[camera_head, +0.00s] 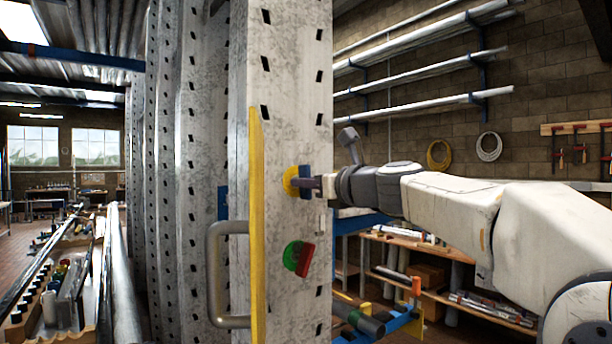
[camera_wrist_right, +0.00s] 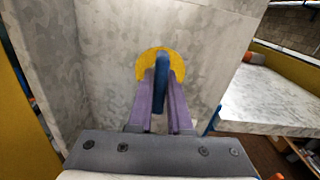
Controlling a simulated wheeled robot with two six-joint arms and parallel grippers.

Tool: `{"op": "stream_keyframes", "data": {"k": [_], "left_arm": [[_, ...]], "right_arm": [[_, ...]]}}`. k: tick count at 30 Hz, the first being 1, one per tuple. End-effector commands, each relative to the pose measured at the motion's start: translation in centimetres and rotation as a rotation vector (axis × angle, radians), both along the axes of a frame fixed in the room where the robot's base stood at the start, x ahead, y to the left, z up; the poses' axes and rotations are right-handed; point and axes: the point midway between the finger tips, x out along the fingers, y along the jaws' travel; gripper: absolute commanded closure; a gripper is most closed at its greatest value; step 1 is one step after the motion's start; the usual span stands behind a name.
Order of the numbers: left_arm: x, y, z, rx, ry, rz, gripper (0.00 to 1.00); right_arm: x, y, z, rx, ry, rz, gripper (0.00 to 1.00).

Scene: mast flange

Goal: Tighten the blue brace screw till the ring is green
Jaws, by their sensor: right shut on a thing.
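The blue brace screw (camera_head: 305,182) has a flat blue grip and sits on the mast's face in the head view. The ring (camera_head: 290,181) around it is yellow. In the right wrist view the blue screw (camera_wrist_right: 160,85) stands between the two fingers, with the yellow ring (camera_wrist_right: 148,63) behind it. My right gripper (camera_head: 312,185) is shut on the blue screw; it also shows in the right wrist view (camera_wrist_right: 161,95). My left gripper is not in view.
A red screw (camera_head: 305,260) with a green ring (camera_head: 292,255) is lower on the perforated grey mast (camera_head: 285,100). A yellow strip (camera_head: 257,220) and a grey handle (camera_head: 215,275) stand left of the screws. A workbench (camera_head: 450,280) with parts is behind my right arm.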

Motion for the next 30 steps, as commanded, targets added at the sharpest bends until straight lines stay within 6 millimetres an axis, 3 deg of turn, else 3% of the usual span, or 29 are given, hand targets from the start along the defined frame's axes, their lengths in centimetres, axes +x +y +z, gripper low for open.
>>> {"op": "stream_keyframes", "data": {"k": [1,3,4,14,24,30], "left_arm": [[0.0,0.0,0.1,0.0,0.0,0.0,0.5],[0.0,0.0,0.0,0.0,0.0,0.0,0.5],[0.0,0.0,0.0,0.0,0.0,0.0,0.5],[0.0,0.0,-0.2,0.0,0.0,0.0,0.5],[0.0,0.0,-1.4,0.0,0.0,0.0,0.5],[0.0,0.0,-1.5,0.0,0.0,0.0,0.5]], "right_arm": [[0.0,0.0,-0.1,0.008,0.007,0.0,0.79],[0.0,0.0,-0.1,0.006,0.004,0.0,0.52],[0.0,0.0,-0.1,0.006,0.004,0.0,0.51],[-0.2,-0.2,0.0,0.003,0.001,-0.001,0.51],[-3.3,-2.4,-0.1,0.002,-0.001,-0.002,0.51],[-4.1,-3.0,0.0,0.002,0.0,0.0,0.51]]}}
